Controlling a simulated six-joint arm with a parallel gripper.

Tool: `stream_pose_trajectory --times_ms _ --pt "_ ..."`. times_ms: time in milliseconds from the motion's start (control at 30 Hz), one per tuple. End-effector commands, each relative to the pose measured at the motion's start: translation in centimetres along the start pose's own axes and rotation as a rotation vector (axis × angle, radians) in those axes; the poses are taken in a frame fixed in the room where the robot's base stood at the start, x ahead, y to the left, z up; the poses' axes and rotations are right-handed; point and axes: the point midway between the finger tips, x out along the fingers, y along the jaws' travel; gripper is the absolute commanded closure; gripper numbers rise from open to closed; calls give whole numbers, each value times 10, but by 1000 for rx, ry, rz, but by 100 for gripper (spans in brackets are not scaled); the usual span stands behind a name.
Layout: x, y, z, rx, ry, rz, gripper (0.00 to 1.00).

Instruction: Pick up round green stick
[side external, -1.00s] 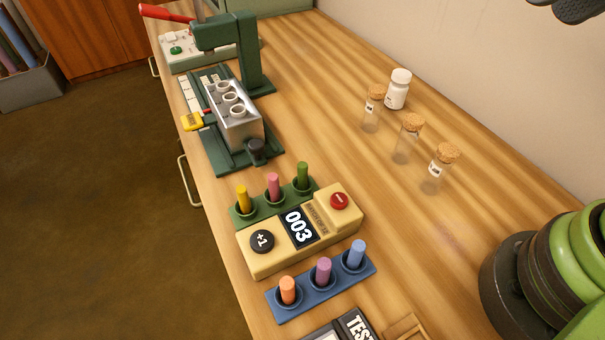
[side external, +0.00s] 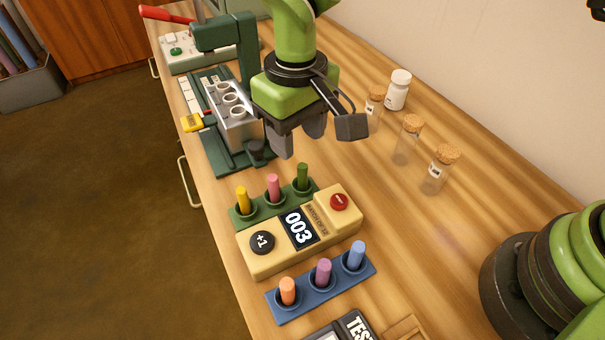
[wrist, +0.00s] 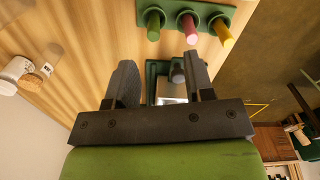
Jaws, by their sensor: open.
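The round green stick (side external: 302,175) stands upright in the right-hand hole of a green holder (side external: 258,211), beside a pink stick (side external: 273,186) and a yellow stick (side external: 243,199). In the wrist view the green stick (wrist: 153,25) is at the top, beyond the fingertips. My gripper (side external: 298,143) is open and empty. It hangs above the table behind the green stick, apart from it. In the wrist view my gripper (wrist: 158,74) shows a wide gap between its two fingers, with a grey metal block visible between and below them.
A yellow counter box (side external: 275,262) reading 003 stands in front of the holder. A blue holder (side external: 318,293) with orange, purple and blue sticks is nearer. A green press (side external: 250,50) with a metal block stands behind. Corked vials (side external: 408,143) and a white bottle (side external: 398,90) stand right.

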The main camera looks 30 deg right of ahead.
Motion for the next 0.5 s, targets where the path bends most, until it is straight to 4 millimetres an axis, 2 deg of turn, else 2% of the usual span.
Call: stream_pose_trajectory --times_ms 100,367,500 --pt "20 1 1 0 -6 1 52" --pt "44 3 1 2 -4 0 52" --pt "66 8 2 2 -6 1 52"
